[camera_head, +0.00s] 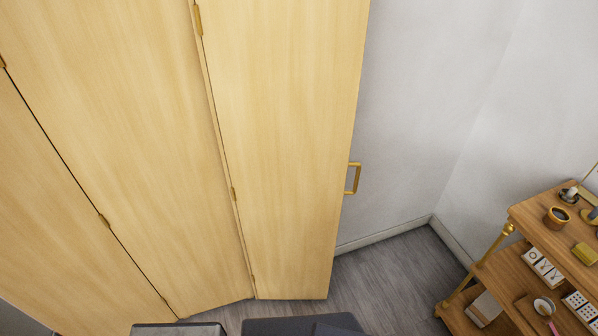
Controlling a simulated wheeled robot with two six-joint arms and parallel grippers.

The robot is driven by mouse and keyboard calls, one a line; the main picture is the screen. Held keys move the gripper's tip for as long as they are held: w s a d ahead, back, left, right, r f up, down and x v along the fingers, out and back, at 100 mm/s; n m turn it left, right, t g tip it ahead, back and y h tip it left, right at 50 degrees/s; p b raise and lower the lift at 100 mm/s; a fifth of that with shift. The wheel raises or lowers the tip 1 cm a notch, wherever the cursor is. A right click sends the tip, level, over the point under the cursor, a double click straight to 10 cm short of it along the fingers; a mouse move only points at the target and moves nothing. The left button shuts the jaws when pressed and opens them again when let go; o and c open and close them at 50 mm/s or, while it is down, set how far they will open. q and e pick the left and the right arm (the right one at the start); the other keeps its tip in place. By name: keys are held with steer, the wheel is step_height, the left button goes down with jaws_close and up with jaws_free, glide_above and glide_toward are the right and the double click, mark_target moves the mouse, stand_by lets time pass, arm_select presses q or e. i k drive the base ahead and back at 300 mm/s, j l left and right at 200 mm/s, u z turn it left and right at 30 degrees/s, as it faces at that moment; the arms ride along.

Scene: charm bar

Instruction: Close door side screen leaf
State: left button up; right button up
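A folding screen of light wood leaves fills the left and middle of the head view. Its right-hand leaf (285,130) stands upright and is joined to the middle leaf (125,130) by brass hinges. The two meet at an angle. A brass handle (353,178) sticks out from the right edge of the right-hand leaf. A third leaf (50,220) shows at the far left. Neither of my grippers is in view.
A wooden cart (515,262) with brass posts stands at the right, with small cups, cards and trays on it. Grey floor (385,280) lies open between the screen and the cart. A white wall (430,110) is behind.

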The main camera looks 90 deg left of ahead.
mark_target(62, 264)
steer(key=u, duration=0.75)
steer(key=k+u, duration=0.15)
steer(key=u, duration=0.35)
steer(key=k+j+u, duration=0.1)
steer(key=u, duration=0.35)
steer(key=k+j+u, duration=0.15)
steer(key=u, duration=0.35)
steer(key=k+j+u, duration=0.15)
steer(key=u, duration=0.35)
steer(key=k+j+u, duration=0.3)
steer(key=j, duration=0.45)
steer(key=j+u, duration=0.25)
steer(key=j, duration=0.5)
steer(key=j+u, duration=0.3)
steer(key=j, duration=1.3)
steer(key=k, duration=0.05)
